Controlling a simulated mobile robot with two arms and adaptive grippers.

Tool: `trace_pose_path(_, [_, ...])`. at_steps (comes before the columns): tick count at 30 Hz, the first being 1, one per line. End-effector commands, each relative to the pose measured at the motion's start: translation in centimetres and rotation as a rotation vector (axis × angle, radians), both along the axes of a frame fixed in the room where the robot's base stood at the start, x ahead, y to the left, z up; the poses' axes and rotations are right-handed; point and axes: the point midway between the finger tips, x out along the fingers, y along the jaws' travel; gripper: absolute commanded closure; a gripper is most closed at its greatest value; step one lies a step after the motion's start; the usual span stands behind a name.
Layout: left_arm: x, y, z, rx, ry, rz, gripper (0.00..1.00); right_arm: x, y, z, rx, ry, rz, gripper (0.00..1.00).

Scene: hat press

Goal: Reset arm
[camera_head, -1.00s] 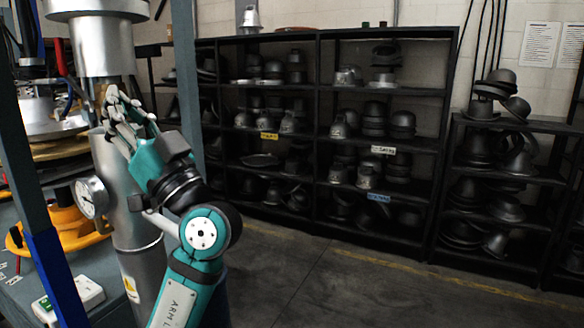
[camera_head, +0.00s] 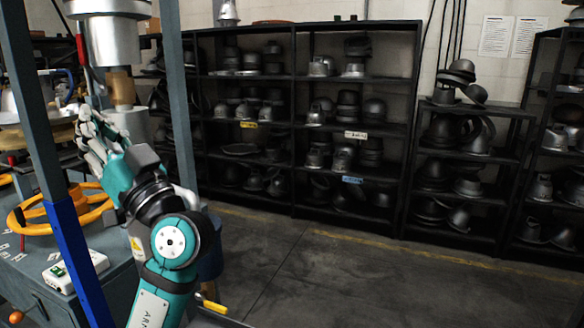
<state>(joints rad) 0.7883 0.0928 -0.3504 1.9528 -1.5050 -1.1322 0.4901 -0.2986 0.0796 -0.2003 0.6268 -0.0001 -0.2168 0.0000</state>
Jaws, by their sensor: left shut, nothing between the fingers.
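My left arm comes up from the bottom of the head view, teal and black. Its left gripper (camera_head: 92,140) has pale grey fingers and is shut and empty. It is beside the press, in front of the grey metal cylinder under the press head (camera_head: 111,40). I cannot tell whether the fingers touch the press. My right gripper is not in view.
A yellow handwheel (camera_head: 22,222) and a white switch box (camera_head: 77,268) are on the press table at left. A blue-grey post (camera_head: 40,120) stands close to my left gripper. Black shelves (camera_head: 292,150) hold several hat moulds. The floor (camera_head: 330,270) at right is clear.

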Motion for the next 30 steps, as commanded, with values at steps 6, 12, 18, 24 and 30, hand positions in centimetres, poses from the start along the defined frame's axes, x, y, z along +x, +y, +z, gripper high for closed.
trace_pose_path(6, [1.6,0.9,-5.3,-0.07,0.127,-0.051,1.0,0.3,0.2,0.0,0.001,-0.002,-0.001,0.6])
trace_pose_path(12, [2.9,1.8,-13.0,-0.172,0.309,-0.123,1.0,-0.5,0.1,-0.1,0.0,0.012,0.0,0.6])
trace_pose_path(18, [2.4,2.0,-26.0,-0.335,0.62,-0.235,1.0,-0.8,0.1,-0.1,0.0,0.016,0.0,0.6])
trace_pose_path(24, [-2.7,0.5,-40.3,-0.532,0.997,-0.373,1.0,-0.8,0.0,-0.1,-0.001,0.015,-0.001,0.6])
trace_pose_path(30, [-11.1,-2.4,-50.4,-0.708,1.333,-0.513,1.0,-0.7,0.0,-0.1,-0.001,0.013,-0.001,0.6])
